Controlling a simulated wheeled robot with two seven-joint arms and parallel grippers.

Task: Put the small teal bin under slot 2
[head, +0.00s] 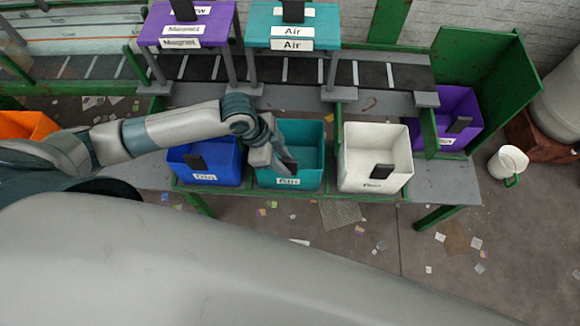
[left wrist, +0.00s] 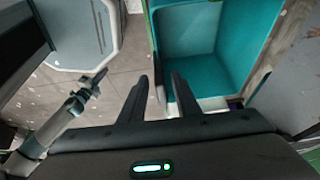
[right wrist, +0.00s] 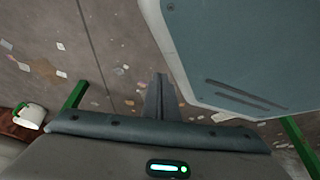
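The small teal bin (head: 312,150) stands in the row on the bench at the front of the belt, between a blue and a white bin. It is upright and looks empty, with a label and a dark tab on its front. My left gripper (head: 274,160) is at its front wall, close to the tab. In the left wrist view the fingers (left wrist: 161,88) are apart, with the teal bin (left wrist: 195,45) just beyond them; contact is unclear. My right gripper (right wrist: 161,98) is shut and empty, above the floor. No slot number is readable.
The blue bin (head: 203,158) and white bin (head: 376,150) flank the teal one closely. A purple bin (head: 458,112) stands at the right by a green panel (head: 485,75). Purple (head: 188,22) and teal (head: 293,20) sign stands straddle the belt (head: 371,75). A white bucket (head: 508,163) is on the floor.

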